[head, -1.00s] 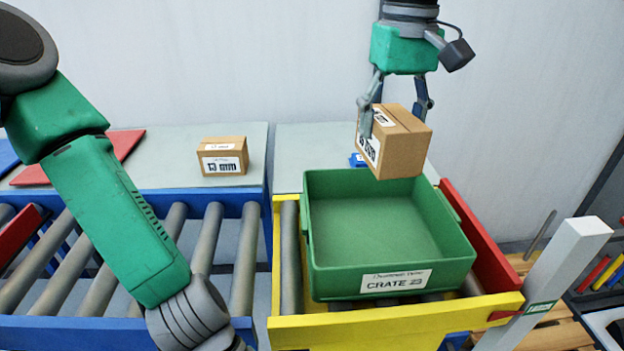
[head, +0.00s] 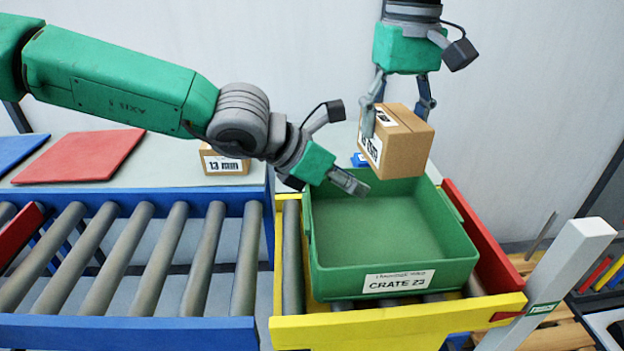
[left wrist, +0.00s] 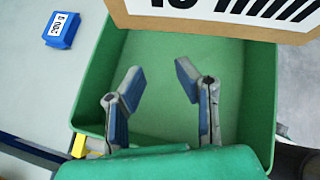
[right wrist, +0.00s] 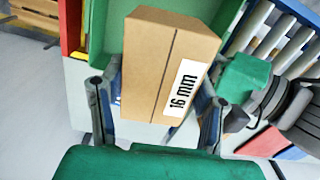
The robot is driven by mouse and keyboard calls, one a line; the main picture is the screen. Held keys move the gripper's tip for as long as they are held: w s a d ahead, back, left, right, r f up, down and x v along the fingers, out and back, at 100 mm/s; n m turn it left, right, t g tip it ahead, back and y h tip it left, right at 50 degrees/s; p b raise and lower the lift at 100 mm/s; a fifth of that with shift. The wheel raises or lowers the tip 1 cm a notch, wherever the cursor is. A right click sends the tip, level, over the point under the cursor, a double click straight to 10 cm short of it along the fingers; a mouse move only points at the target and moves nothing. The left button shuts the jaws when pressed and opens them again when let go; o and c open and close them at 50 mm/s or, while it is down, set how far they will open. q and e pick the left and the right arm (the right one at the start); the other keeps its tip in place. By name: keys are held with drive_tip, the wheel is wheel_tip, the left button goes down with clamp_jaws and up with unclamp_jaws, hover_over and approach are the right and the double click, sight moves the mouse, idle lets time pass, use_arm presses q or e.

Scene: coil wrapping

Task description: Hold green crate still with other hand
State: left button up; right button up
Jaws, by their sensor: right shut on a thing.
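The green crate (head: 395,235), labelled "CRATE 23", sits on the yellow-framed end of the conveyor and looks empty inside. My left gripper (head: 350,184) is over the crate's left rear part; the left wrist view (left wrist: 160,85) shows its two fingers apart with nothing between them and the crate floor beyond. My right gripper (head: 398,105) is shut on a cardboard box (head: 405,148) and holds it above the crate's back edge. The box also shows between the fingers in the right wrist view (right wrist: 165,70), with a "16 mm" label.
A second cardboard box (head: 222,161) stands on the grey shelf (head: 170,172), partly behind my left arm. A small blue block (head: 359,159) lies behind the crate. A red panel (head: 480,250) flanks the crate's right side, and a white post (head: 560,275) stands at front right.

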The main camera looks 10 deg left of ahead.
use_arm(q)
drive_tip(key=n+y, duration=0.2)
wheel_tip(320, 180, up, 3)
drive_tip(key=n+y, duration=0.8)
drive_tip(key=n, duration=0.3)
hover_over(309, 216)
drive_tip(key=shift+s+d+r, duration=0.1)
drive_tip(key=shift+d+r, duration=0.05)
drive_tip(key=shift+d, duration=0.15)
drive_tip(key=x, duration=1.1)
drive_tip(key=shift+a+f, duration=0.25)
drive_tip(key=shift+f, duration=0.1)
clamp_jaws()
